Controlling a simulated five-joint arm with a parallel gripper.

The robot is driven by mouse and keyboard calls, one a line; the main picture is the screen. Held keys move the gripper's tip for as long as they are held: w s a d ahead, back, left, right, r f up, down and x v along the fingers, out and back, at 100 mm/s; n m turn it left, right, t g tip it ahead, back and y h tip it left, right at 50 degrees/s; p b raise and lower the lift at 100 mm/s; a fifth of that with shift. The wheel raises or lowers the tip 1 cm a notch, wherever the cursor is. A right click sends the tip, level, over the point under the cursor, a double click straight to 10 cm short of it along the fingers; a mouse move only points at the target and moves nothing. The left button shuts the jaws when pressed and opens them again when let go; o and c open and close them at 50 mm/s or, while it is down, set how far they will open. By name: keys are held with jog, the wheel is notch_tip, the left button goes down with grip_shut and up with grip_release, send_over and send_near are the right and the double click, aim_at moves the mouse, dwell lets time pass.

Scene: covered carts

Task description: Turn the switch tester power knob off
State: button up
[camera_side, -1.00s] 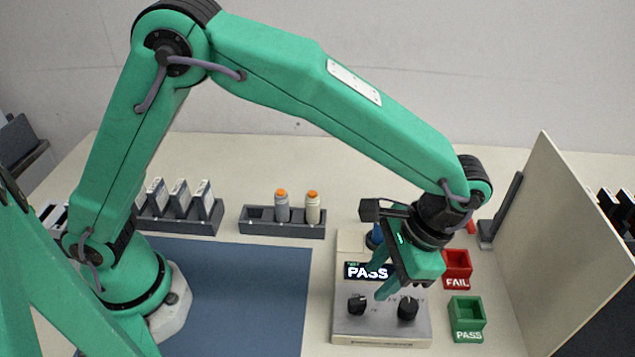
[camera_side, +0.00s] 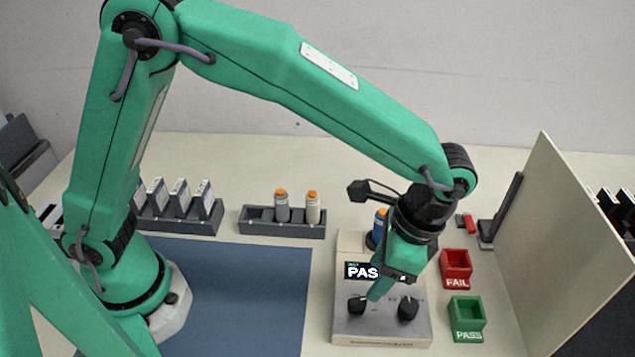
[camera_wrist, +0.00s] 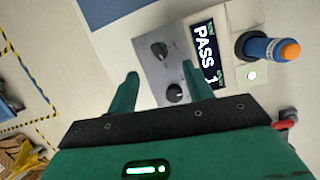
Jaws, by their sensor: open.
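The switch tester (camera_side: 345,328) is a pale box. Its lit display (camera_side: 362,271) reads PASS in the wrist view (camera_wrist: 204,42). It has a dark left knob (camera_side: 357,304) and a dark right knob (camera_side: 408,308). They also show in the wrist view as the upper knob (camera_wrist: 159,50) and lower knob (camera_wrist: 175,93). I cannot tell which is the power knob. My gripper (camera_side: 375,294) is open and empty above the tester, its visible finger low between the knobs. In the wrist view my gripper (camera_wrist: 160,70) has its fingers spread around the knob area, apparently touching neither.
A blue cylinder with an orange top (camera_wrist: 270,50) stands at the tester's back. The red FAIL bin (camera_side: 457,268) and green PASS bin (camera_side: 466,320) are close on the right. A rack (camera_side: 285,229) holds two bottles. The blue mat (camera_side: 250,290) is clear.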

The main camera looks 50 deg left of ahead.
aim_at(357, 300)
jog(key=m, duration=0.4)
jog(key=s+m+t+h, duration=0.1)
jog(key=m, duration=0.1)
jog(key=shift+a+r+m, duration=0.25)
jog(key=shift+a+m, duration=0.15)
jog(key=m, duration=0.2)
jog(key=m+t, duration=0.1)
jog(key=m, duration=0.1)
jog(key=s+a+m+h, duration=0.1)
jog(key=m, duration=0.1)
jog(key=shift+s+r, duration=0.1)
jog(key=shift+r, duration=0.05)
jog(key=shift+f, duration=3.9)
jog(key=shift+c, duration=0.2)
jog(key=c, duration=0.9)
